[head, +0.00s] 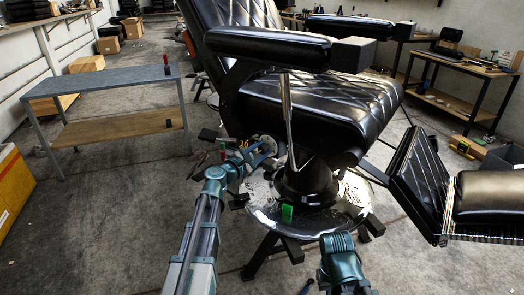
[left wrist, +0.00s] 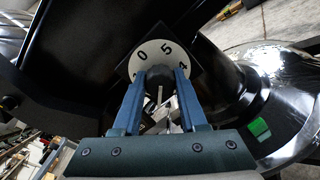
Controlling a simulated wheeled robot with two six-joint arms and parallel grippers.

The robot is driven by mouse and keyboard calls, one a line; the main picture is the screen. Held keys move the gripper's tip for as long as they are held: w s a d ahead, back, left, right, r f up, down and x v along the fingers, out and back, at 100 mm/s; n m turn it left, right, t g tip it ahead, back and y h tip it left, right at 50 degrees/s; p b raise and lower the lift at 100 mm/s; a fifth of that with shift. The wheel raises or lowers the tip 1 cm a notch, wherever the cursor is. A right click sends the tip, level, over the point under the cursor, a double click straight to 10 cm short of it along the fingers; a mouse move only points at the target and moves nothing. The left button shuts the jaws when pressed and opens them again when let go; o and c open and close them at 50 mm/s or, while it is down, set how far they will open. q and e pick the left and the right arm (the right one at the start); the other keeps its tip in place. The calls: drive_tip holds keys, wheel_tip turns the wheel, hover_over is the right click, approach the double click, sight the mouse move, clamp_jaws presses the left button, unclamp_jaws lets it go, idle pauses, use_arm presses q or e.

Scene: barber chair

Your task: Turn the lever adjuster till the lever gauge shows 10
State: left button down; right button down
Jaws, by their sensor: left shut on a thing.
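The barber chair (head: 305,100) has black quilted padding and a round metal base. My left gripper (head: 266,152) is low at the chair's left side, under the seat. In the left wrist view my left gripper (left wrist: 158,78) is shut on the dark stem of the lever adjuster (left wrist: 158,96), which is partly hidden between the fingers. A white dial (left wrist: 150,60) with black digits, among them 0, 5 and 4, lies just behind the fingertips. In the head view a small yellow number, the lever gauge (head: 243,143), seems to read 16, but it is too small to be sure.
A green block (head: 287,212) is on the chair's round base (head: 335,222). A footrest (head: 415,185) juts out at the right. A grey side table (head: 110,75) stands at the left. Open floor lies at the left front.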

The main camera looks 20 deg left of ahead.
idle(0.4)
use_arm(q)
drive_tip(key=shift+c, duration=2.2)
unclamp_jaws()
drive_tip(key=v, duration=1.4)
